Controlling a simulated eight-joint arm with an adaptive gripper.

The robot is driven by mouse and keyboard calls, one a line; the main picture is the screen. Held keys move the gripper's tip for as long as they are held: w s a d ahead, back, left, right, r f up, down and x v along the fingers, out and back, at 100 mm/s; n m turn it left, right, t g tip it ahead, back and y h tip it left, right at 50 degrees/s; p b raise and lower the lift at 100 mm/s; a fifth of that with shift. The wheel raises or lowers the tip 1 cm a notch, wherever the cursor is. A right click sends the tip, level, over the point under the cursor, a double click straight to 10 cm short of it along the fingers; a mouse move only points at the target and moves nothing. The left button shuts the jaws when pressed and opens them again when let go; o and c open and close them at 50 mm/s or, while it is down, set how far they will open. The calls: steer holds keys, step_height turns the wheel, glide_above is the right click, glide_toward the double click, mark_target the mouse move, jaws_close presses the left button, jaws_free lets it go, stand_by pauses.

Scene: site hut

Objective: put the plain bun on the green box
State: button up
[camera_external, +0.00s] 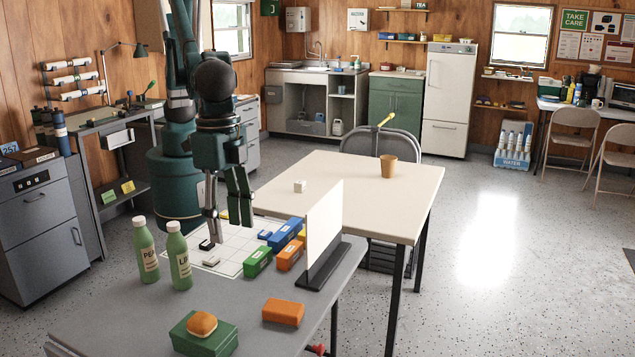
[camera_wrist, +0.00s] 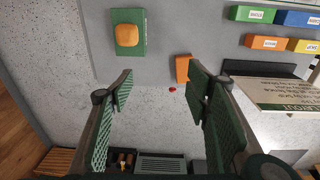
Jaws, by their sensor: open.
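The plain bun (camera_external: 201,323) is a rounded golden-brown bun. It rests on top of the green box (camera_external: 218,345), at the front of the grey table. In the wrist view the bun (camera_wrist: 129,39) lies on the green box (camera_wrist: 138,16), at the upper left. My gripper (camera_external: 227,226) is open and empty, above the white gridded sheet and well behind the bun and box in the external view. In the wrist view my open gripper (camera_wrist: 160,84) has nothing between its fingers, and the bun is beyond them, apart from both.
An orange block (camera_external: 283,312) lies right of the green box. Two green bottles (camera_external: 179,258) stand at left. A white upright panel (camera_external: 323,228) on a dark base stands at right, beside several coloured labelled boxes (camera_external: 257,261). The grey table (camera_external: 125,320) is clear around its front left.

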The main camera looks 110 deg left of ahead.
steer(key=s+a+r+t, duration=0.15)
steer(key=a+r, duration=0.45)
steer(key=a, duration=0.6)
steer(key=s+a+r, duration=0.2)
steer(key=a+r, duration=0.3)
steer(key=a, duration=0.7)
steer(key=s+a+r+t, duration=0.15)
steer(key=a+r, duration=0.45)
steer(key=a, duration=0.6)
steer(key=s+a+t, duration=0.1)
steer(key=s+a, duration=0.9)
steer(key=a, duration=0.6)
steer(key=s+a+f+t, duration=0.1)
steer(key=s+a+f, duration=0.1)
steer(key=s+a, duration=0.4)
steer(key=s+a+f+t, duration=0.1)
steer(key=s+a+f, duration=0.2)
steer(key=s+a, duration=0.3)
steer(key=shift+s+f+t+y, duration=0.3)
steer(key=shift+s, duration=0.85)
